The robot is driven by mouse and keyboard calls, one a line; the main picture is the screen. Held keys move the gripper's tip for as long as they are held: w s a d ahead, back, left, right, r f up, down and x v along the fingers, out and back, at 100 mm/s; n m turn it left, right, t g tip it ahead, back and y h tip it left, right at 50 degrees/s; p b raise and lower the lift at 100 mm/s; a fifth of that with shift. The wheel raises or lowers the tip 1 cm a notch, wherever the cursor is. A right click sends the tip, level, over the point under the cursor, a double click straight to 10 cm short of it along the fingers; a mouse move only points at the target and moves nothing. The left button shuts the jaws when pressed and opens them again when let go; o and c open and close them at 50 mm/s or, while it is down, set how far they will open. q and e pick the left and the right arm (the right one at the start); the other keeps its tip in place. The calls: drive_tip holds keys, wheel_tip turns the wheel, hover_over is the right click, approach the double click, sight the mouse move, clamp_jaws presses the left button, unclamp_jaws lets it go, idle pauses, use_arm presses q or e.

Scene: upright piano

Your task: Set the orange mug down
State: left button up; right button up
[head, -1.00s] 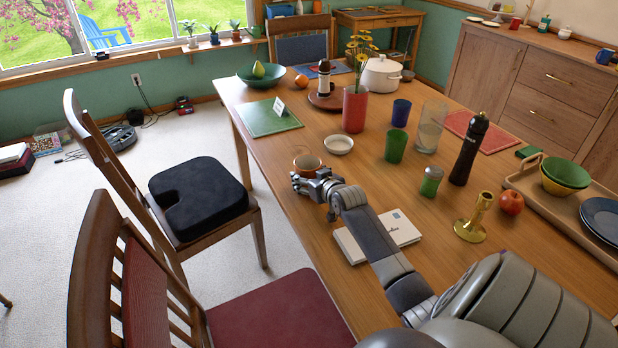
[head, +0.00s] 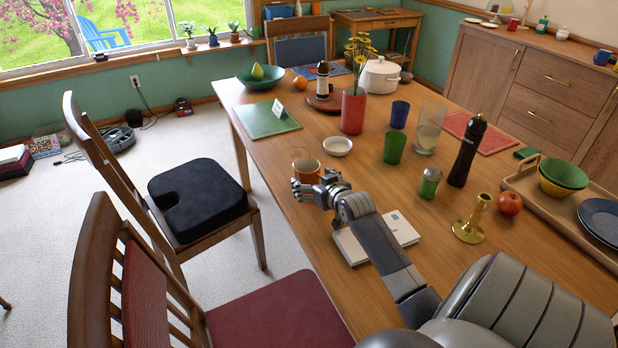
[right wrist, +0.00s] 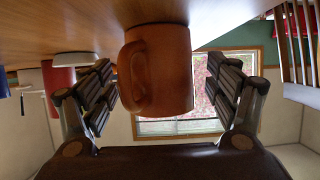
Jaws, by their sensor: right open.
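The orange mug (head: 307,173) stands upright on the wooden table (head: 285,205), near its left edge. My right gripper (head: 318,189) is just in front of it on the near side. In the right wrist view, which is upside down, the mug (right wrist: 160,70) is between the spread fingers of my right gripper (right wrist: 163,100). Gaps show on both sides, and the handle points left in that picture. The mug's base appears to rest on the tabletop. My left gripper is not in view.
A white bowl (head: 338,147) sits behind the mug. A white book (head: 352,245) lies under my right forearm. A green placemat (head: 262,121) lies farther back.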

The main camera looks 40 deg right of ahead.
sight(312, 181)
drive_tip(key=shift+v, duration=1.85)
